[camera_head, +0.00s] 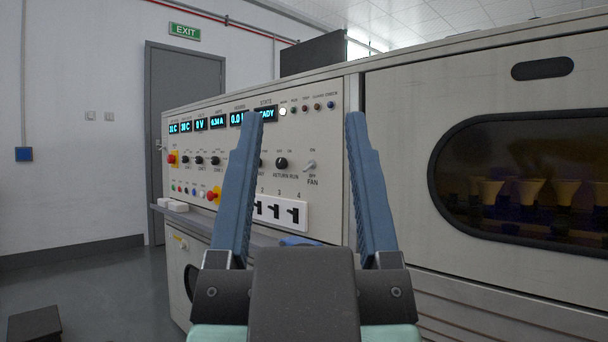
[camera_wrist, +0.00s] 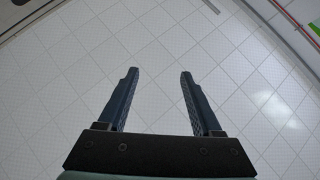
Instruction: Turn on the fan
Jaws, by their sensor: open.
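In the head view the switch shows between the fingers; I see no contact. In the wrist view my open gripper (camera_wrist: 158,75) has only the tiled ceiling behind it, and the switch is not visible.
A RETURN RUN knob (camera_head: 281,163) sits left of the fan switch. A white block of numbered black switches (camera_head: 283,213) is below. Lit displays (camera_head: 201,124) and red buttons (camera_head: 171,159) are farther left. An oval window (camera_head: 530,180) is at right. Floor (camera_head: 100,275) is open at left.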

